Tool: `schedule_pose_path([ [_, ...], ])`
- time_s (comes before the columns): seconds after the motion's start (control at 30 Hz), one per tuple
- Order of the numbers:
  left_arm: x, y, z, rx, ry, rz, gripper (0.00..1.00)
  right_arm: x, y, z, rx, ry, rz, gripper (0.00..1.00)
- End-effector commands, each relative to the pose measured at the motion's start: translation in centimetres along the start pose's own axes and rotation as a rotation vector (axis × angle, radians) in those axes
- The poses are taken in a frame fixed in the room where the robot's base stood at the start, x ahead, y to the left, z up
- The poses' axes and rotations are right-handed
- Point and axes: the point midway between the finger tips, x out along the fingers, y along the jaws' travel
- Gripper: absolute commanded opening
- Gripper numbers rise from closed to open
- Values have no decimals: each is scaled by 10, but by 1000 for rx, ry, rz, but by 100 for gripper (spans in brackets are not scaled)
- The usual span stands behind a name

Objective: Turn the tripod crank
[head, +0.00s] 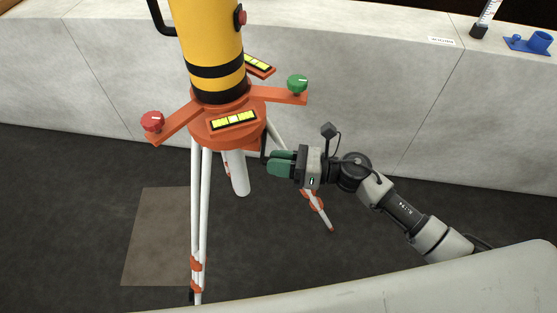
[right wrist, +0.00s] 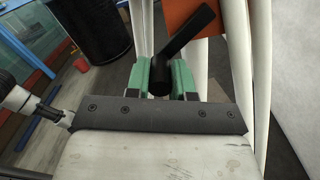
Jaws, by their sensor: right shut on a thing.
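The tripod (head: 226,127) has an orange head, white legs and orange arms with a red knob (head: 152,121) and a green knob (head: 297,83). A yellow, black-banded instrument (head: 212,50) stands on it. A black crank (head: 264,148) hangs at the right side of the head. My right gripper (head: 272,163) is at the crank, its green fingers shut on the crank's grip. In the right wrist view the crank's black grip (right wrist: 160,76) sits between both fingers, and its arm slants up to the right. My left gripper is not in view.
A pale concrete wall (head: 420,110) runs close behind the tripod. On its top at the right are a blue fitting (head: 532,42) and a clear tube on a black base (head: 479,31). A brown floor plate (head: 158,235) lies at the left.

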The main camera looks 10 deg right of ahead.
Motion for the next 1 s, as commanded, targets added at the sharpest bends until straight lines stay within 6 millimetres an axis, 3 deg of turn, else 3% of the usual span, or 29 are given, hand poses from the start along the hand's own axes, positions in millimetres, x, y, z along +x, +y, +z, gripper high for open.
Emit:
schedule_pose_path([
  [0.17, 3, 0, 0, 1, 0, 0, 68, 0, -1, -1, -7, 0, 0, 0],
  [0.37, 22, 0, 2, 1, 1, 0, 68, 0, -6, -7, -69, 0, -1, 0],
  [1.0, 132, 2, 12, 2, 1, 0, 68, 0, -31, -17, -504, -1, -1, 0],
])
